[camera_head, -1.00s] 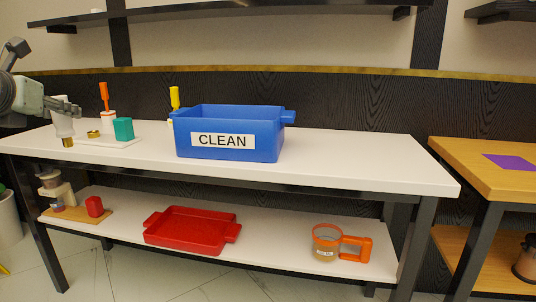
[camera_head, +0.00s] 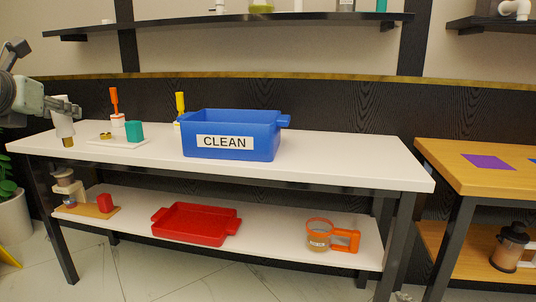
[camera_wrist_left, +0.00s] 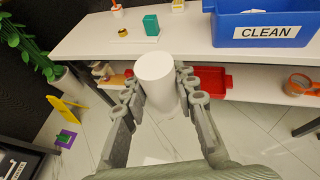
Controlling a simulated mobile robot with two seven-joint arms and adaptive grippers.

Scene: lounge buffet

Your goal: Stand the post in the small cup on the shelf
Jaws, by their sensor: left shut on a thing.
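My left gripper (camera_head: 62,106) is shut on a white cylindrical post (camera_head: 65,124) with a brass-coloured lower end. It holds the post upright at the table's left end. In the left wrist view the post (camera_wrist_left: 156,80) stands between the two fingers (camera_wrist_left: 160,92), seen from its white end, with floor below. A small white cup-like thing (camera_head: 107,21) sits on the dark wall shelf (camera_head: 170,25); I cannot tell whether it is the small cup. My right gripper is not in view.
The white table (camera_head: 340,150) bears a blue CLEAN bin (camera_head: 270,135), a teal block (camera_head: 134,131) on a white board, and orange and yellow-handled tools. The lower shelf holds a red tray (camera_head: 195,222) and an orange-handled jug (camera_head: 319,234). The table's right end is clear.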

